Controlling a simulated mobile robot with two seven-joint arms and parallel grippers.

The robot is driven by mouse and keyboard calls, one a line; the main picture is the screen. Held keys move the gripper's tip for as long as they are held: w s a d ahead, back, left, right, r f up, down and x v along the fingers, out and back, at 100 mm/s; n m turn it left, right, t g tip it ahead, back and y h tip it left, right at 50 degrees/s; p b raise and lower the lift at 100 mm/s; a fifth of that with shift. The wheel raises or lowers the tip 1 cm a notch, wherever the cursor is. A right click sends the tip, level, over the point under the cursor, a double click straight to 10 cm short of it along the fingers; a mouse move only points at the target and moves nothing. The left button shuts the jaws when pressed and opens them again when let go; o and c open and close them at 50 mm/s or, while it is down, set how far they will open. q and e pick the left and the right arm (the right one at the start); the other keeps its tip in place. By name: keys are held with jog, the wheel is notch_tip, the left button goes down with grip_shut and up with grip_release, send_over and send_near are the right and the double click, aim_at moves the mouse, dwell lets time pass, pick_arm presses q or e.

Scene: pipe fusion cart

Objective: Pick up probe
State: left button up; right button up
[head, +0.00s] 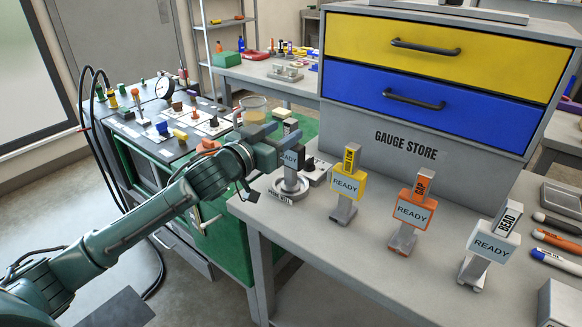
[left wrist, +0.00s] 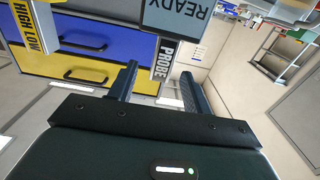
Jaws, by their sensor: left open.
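The probe is a grey gauge with a READY panel (head: 289,159) and a PROBE label on its handle, standing upright on a round base (head: 290,187) at the near-left corner of the grey bench. My left gripper (head: 277,137) is at its upper part and partly hides it. In the left wrist view the probe's labelled handle (left wrist: 165,60) lies between the two open fingers (left wrist: 159,72), with its READY panel beyond them. I cannot tell whether either finger touches it. My right gripper is not in view.
Yellow (head: 347,186), orange (head: 413,212) and pale grey (head: 491,246) READY gauges stand in a row to the right. The gauge store cabinet (head: 405,140) rises behind. A control cart (head: 150,130) with a cup-like vessel (head: 254,110) stands left. Pens (head: 556,240) lie at far right.

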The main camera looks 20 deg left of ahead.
aim_at(296, 125)
pick_arm(q)
jog(key=x, duration=0.5)
jog(key=shift+w+d+f+p, duration=0.1)
jog(key=shift+w+f+p, duration=0.05)
jog(key=shift+w+p, duration=0.15)
grip_shut()
dwell(0.5)
